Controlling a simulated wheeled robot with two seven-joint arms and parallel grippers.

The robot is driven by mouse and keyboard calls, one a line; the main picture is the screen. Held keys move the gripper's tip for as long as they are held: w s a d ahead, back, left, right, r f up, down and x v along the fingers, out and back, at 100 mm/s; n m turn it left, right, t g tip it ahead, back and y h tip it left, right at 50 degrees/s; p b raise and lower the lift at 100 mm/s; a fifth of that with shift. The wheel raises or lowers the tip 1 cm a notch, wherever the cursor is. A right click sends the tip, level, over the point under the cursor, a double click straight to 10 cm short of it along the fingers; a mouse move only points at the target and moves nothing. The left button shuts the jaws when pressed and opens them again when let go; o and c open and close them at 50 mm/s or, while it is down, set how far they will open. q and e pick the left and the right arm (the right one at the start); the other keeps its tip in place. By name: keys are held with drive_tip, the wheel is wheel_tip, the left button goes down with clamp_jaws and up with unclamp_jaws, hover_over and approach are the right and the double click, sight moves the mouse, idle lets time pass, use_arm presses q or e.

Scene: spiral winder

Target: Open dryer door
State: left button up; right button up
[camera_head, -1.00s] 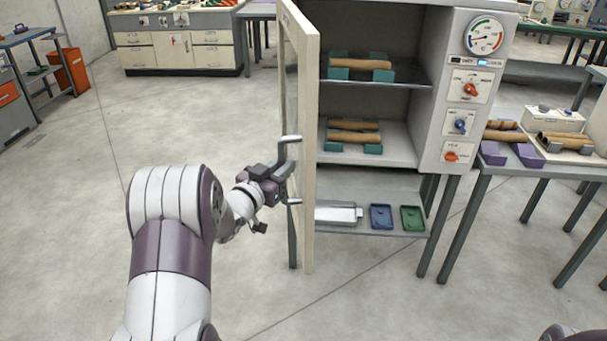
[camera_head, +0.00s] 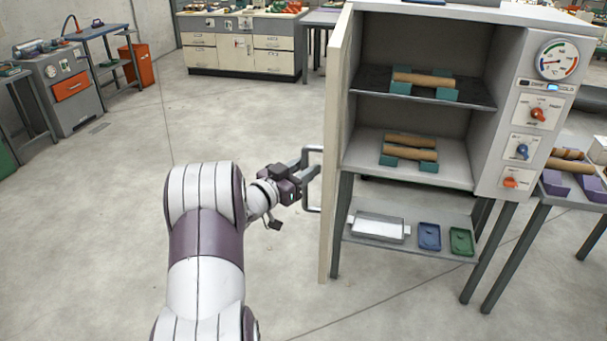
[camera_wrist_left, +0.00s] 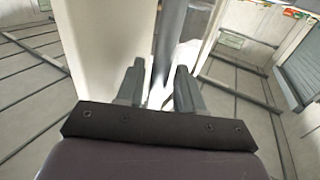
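The dryer (camera_head: 503,120) stands at the right in the head view, with its chamber exposed. Its cream door (camera_head: 336,140) stands swung out at the left side, seen nearly edge-on. A metal handle (camera_head: 311,182) sticks out from the door's left face. My left gripper (camera_head: 309,172) is at this handle, its fingertips overlapping it. In the left wrist view the two fingers (camera_wrist_left: 157,88) are apart, with the pale door (camera_wrist_left: 105,50) beside the left one. Whether they touch the handle is unclear. My right gripper is out of view.
Wooden rolls on green supports lie on the dryer's two shelves (camera_head: 385,88). A metal tray (camera_head: 379,228), a blue tray (camera_head: 429,236) and a green tray (camera_head: 461,241) lie on the lower shelf. Open floor (camera_head: 110,200) lies left of the door.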

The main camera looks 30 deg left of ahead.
use_arm(q)
drive_tip(key=shift+w+f, duration=0.3)
drive_tip(key=shift+f, duration=0.15)
drive_tip(key=s+a+b, duration=0.1)
drive_tip(key=s, duration=1.1)
drive_tip(key=shift+s+a+b, duration=0.25)
drive_tip(key=shift+a+b, duration=0.05)
drive_tip(key=shift+b, duration=0.05)
drive_tip(key=shift+f, duration=0.1)
